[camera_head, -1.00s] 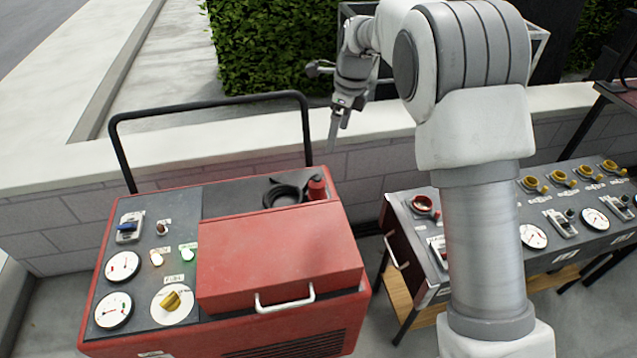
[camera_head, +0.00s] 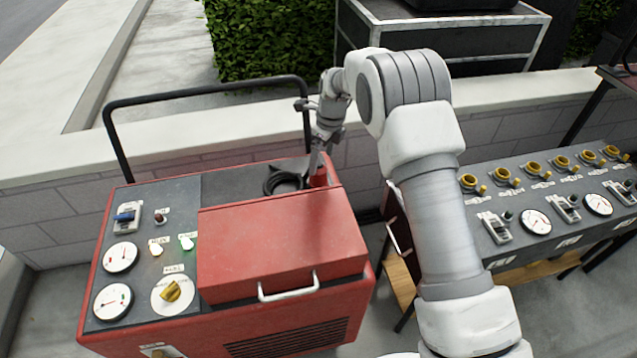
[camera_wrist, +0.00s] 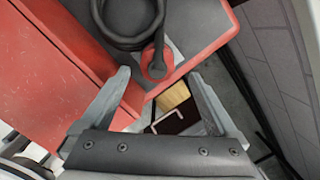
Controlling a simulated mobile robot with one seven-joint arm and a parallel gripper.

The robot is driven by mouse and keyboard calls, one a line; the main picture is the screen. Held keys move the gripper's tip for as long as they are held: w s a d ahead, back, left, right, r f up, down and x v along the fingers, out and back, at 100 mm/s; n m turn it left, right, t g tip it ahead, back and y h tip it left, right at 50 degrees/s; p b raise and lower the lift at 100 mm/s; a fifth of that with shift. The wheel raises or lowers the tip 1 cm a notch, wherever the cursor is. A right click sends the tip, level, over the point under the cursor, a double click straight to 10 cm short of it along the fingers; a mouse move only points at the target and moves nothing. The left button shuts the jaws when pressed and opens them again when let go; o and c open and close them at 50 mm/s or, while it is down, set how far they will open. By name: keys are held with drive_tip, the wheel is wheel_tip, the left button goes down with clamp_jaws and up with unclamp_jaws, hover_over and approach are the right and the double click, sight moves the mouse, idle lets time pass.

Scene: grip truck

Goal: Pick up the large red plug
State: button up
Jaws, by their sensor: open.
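The large red plug (camera_head: 320,179) stands on the dark top of the red machine, at its back right corner beside a coiled black cable. In the head view my gripper (camera_head: 318,158) is right above the plug and partly covers it. In the wrist view the red plug (camera_wrist: 157,66) shows with the black cable joined to it. My gripper (camera_wrist: 158,76) is open there, its two fingers apart, with the plug between and just beyond the fingertips. I cannot tell whether the fingers touch it.
The black cable coil (camera_head: 270,183) lies left of the plug. A raised red lid (camera_head: 280,238) with a white handle is in front. A black push bar (camera_head: 205,88) arches behind. A low wall (camera_head: 80,165) runs behind the machine. A second control panel (camera_head: 515,220) stands at right.

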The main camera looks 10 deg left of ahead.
sight(318, 177)
drive_tip(key=shift+a+f+b, duration=0.1)
drive_tip(key=shift+a+f, duration=0.1)
drive_tip(key=shift+f, duration=0.7)
drive_tip(key=shift+a+f+b, duration=0.1)
drive_tip(key=shift+a+f, duration=0.05)
drive_tip(key=shift+f, duration=0.7)
drive_tip(key=shift+a+f+b, duration=0.1)
drive_tip(key=shift+a+f, duration=0.1)
drive_tip(key=shift+f, duration=0.7)
drive_tip(key=shift+r, duration=0.1)
clamp_jaws()
